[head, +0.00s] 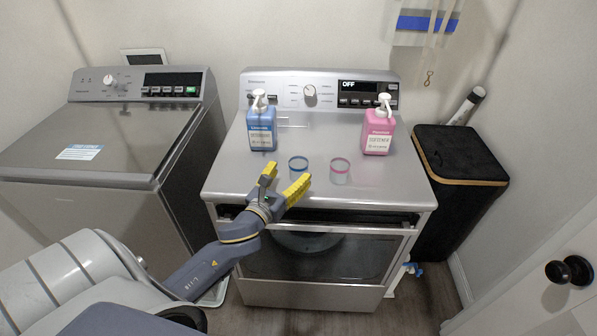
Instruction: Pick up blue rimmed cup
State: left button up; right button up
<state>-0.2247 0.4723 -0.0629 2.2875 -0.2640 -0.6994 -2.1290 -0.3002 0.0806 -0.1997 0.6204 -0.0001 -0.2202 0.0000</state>
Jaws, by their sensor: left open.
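The blue rimmed cup (298,164) is a small clear cup with a blue ring at its top. It stands on top of the silver machine in the middle, left of a similar cup with a pink rim (340,166). My left gripper (284,179) reaches in from the lower left, just in front of and to the left of the blue rimmed cup. Its yellow-padded fingers are apart, with nothing seen between them. One fingertip is close to the cup in the picture; I cannot tell whether they touch. My right gripper is not in view.
A blue pump bottle (261,125) stands behind and left of the cups, and a pink pump bottle (378,130) behind and right. The silver machine's top (400,186) is clear at the front right. A topload washer (110,140) stands at left, a black bin (460,160) at right.

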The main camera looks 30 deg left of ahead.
aim_at(294, 169)
pick_arm(q)
jog(key=shift+w+a, duration=0.1)
jog(key=shift+w, duration=2.6)
jog(key=c, duration=1)
